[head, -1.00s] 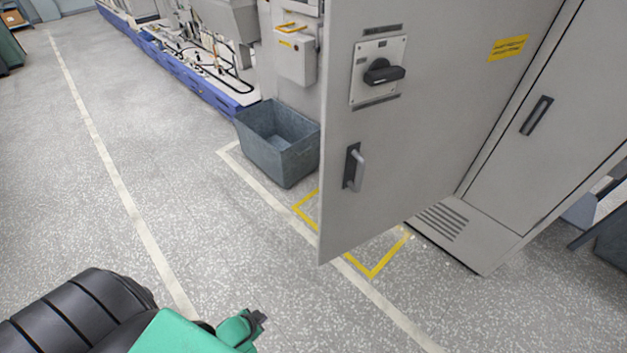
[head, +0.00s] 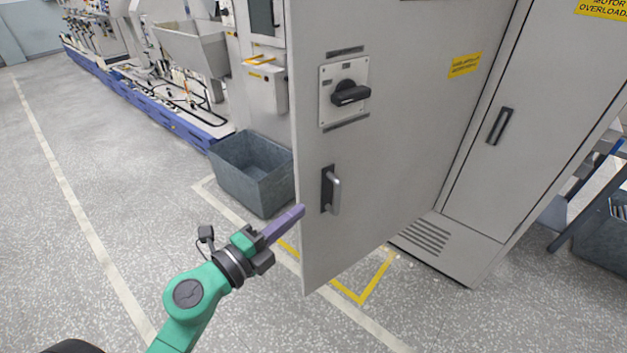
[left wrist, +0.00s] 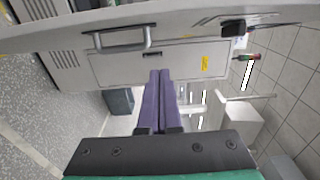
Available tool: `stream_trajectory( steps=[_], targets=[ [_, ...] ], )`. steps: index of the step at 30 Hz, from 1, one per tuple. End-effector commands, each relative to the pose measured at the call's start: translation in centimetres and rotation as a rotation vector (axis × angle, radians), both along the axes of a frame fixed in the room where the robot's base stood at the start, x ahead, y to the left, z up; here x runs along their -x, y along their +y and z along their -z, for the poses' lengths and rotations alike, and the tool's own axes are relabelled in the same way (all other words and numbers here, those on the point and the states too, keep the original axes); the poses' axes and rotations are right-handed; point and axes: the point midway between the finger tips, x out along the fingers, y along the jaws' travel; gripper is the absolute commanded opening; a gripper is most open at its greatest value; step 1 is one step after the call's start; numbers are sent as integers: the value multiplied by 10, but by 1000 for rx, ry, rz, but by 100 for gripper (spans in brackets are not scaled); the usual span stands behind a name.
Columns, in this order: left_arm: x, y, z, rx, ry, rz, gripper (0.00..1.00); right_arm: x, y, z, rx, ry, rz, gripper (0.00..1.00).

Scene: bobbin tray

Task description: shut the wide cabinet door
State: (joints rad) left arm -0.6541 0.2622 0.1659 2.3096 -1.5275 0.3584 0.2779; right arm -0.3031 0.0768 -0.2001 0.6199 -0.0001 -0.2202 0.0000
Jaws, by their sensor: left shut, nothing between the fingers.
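The wide cabinet door (head: 400,120) is a light grey panel that stands open, swung out over the floor. It carries a silver handle (head: 332,190) and a black rotary switch (head: 350,93). My left gripper (head: 301,209) is shut and empty, its purple fingers pointing at the door's free edge, left of the handle. I cannot tell whether the fingertips touch the door. In the left wrist view the shut fingers (left wrist: 160,75) point past the door (left wrist: 200,15), with its handle (left wrist: 122,44) above them. My right gripper is not in view.
The cabinet's narrow door (head: 530,130) is shut, right of the open one. A grey bin (head: 255,185) stands on the floor left of the door. Yellow tape (head: 362,298) marks the floor below it. The floor at left is clear.

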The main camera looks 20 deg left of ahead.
Motion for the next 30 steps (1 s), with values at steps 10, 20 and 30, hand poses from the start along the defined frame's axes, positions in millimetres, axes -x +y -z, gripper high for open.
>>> stream_trajectory(
  steps=[10,20,30],
  targets=[
    [-62,-24,-6,6,-2,-4,0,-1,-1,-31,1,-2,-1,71],
    [-109,-12,0,4,1,-4,0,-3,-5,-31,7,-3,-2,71],
    [-113,-4,0,5,1,-3,0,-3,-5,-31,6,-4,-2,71]
  ],
)
